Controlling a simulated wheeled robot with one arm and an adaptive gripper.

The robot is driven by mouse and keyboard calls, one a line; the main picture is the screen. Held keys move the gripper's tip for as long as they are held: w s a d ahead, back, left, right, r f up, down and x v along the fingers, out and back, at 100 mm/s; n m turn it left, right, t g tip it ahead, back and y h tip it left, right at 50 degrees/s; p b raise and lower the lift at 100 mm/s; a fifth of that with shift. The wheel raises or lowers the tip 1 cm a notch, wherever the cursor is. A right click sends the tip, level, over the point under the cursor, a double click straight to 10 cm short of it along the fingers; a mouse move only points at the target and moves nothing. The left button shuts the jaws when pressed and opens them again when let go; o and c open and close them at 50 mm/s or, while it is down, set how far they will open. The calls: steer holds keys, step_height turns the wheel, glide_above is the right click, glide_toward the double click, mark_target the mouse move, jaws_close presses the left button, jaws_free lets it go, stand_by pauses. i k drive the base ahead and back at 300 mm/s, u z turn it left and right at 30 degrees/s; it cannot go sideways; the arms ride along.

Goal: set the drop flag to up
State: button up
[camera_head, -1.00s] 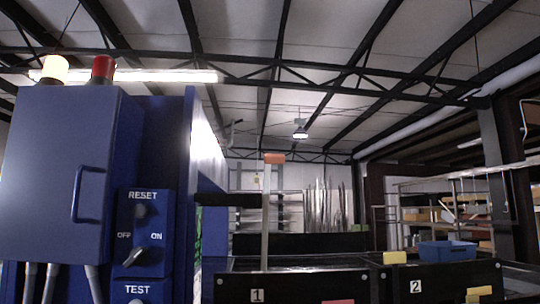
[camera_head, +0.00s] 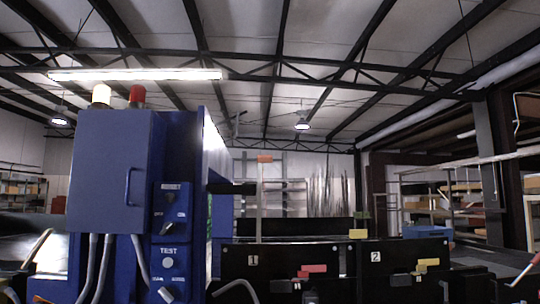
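No part is labelled as the drop flag, so I cannot tell for sure which one it is. An upright pale post with an orange tip (camera_head: 264,159) stands behind the black panel marked 1 (camera_head: 235,262). A small yellow tab (camera_head: 358,234) stands up at the top edge between this panel and the black panel marked 2 (camera_head: 375,278). Red pieces (camera_head: 312,269) sit on panel 1 and yellow pieces (camera_head: 428,262) on panel 2.
A blue bin (camera_head: 428,232) and shelves (camera_head: 450,200) stand at right.

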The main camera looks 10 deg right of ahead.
mark_target(261, 159)
steer(key=z, duration=1.1)
steer(key=k, duration=0.1)
steer(key=u, duration=2.3)
steer(key=i, duration=1.3)
steer(key=z, duration=0.45)
